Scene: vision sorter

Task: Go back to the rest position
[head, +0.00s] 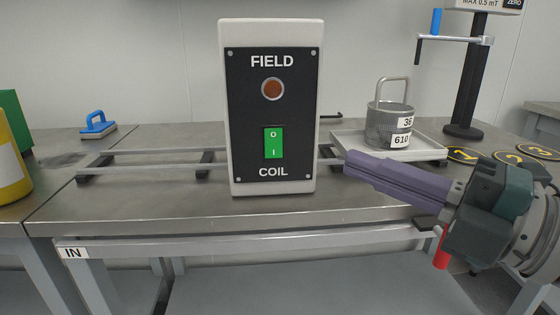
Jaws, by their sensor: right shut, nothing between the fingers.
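My right gripper (352,168) reaches in from the right with its purple fingers closed together and nothing between them. Its fingertips are just right of the white control box (230,110), in front of the steel table (180,205). The box has a black panel marked FIELD and COIL, a dull reddish-brown lamp (272,89) and a green rocker switch (273,142). In the picture the fingertips lie right of the switch; I cannot tell the exact gap to the box. My left gripper is out of view.
A black stand (470,80) rises at the back right, near numbered black discs (538,151). A blue-handled tool (98,124) and a yellow container (10,160) are at left.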

